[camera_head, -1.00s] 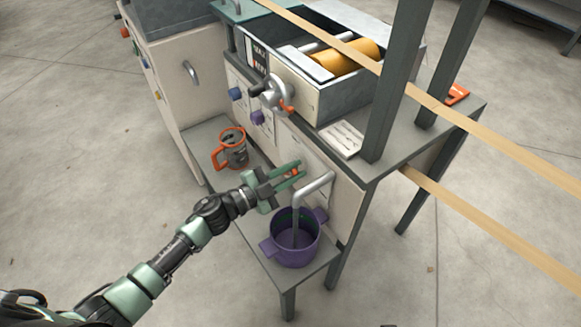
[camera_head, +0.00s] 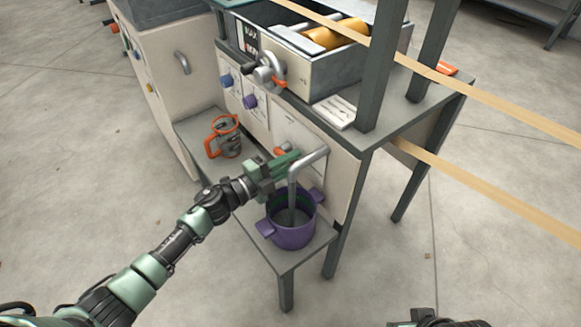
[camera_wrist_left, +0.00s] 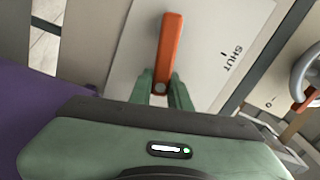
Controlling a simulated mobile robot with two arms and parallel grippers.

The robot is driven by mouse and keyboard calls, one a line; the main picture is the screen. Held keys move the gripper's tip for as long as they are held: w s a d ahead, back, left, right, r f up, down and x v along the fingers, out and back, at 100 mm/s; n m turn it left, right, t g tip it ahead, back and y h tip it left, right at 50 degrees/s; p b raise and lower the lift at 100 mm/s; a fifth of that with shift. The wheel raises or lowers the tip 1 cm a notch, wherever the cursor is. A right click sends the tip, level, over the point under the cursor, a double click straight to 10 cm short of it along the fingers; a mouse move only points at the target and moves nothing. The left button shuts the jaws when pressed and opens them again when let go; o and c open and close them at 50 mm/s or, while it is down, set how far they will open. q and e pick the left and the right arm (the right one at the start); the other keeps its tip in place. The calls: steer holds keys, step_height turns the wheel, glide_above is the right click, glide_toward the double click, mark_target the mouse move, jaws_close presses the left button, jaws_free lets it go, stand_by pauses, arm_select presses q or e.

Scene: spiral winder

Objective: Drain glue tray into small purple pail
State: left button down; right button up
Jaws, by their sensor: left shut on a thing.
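The glue tray (camera_head: 345,83) is a grey metal trough on top of the machine, with a yellow-orange roller in it. A bent grey drain pipe (camera_head: 309,163) comes from the panel below and points down into the small purple pail (camera_head: 292,236). The pail stands upright on the low shelf. My left gripper (camera_head: 292,157) is shut on the orange drain lever (camera_wrist_left: 169,48), beside the pipe. In the left wrist view the lever stands between the fingers, with a "SHUT" mark to its right.
A grey jug with an orange handle (camera_head: 224,137) stands on the low shelf (camera_head: 190,127), left of the pail. Tan strips (camera_head: 480,189) stretch out to the right past the dark posts.

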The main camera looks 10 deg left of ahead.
arm_select(q)
steer(key=shift+f, duration=0.1)
arm_select(e)
steer(key=shift+s, duration=0.2)
arm_select(q)
steer(key=c, duration=1.3)
jaws_free()
steer(key=shift+s+a, duration=0.2)
steer(key=shift+s, duration=0.05)
steer(key=v, duration=0.7)
steer(key=shift+s+a+p, duration=0.1)
steer(key=shift+s+p, duration=0.05)
steer(key=shift+p, duration=0.25)
arm_select(e)
steer(key=x, duration=0.2)
steer(key=shift+w+f, duration=0.15)
steer(key=shift+f, duration=0.15)
